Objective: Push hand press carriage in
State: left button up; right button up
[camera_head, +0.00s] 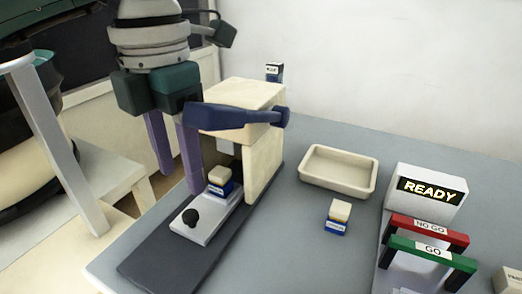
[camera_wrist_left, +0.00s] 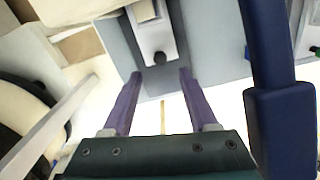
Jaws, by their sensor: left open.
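The hand press (camera_head: 262,165) is a cream frame with a dark blue lever (camera_head: 235,117) across its front. Its light grey carriage (camera_head: 205,232) sticks out toward the front on a dark base (camera_head: 160,262). A blue-and-white block with a cream top (camera_head: 220,182) sits on the carriage near the press opening. My left gripper (camera_head: 180,184) is open and empty, its purple fingers pointing down just behind and left of the knob.
A cream tray (camera_head: 339,180) and another blue-and-white block (camera_head: 338,217) stand right of the press. A READY display (camera_head: 432,186) and red NO GO (camera_head: 430,229) and green GO (camera_head: 432,250) frames stand farther right. The lever hangs close to the left gripper.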

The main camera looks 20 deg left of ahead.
aim_at(190, 213)
pick_arm(q)
notch_tip(190, 213, down, 7)
jog(key=shift+r+b, duration=0.1)
jog(key=shift+b, duration=0.4)
jog(key=shift+c, duration=0.2)
grip_shut()
dwell(0.9)
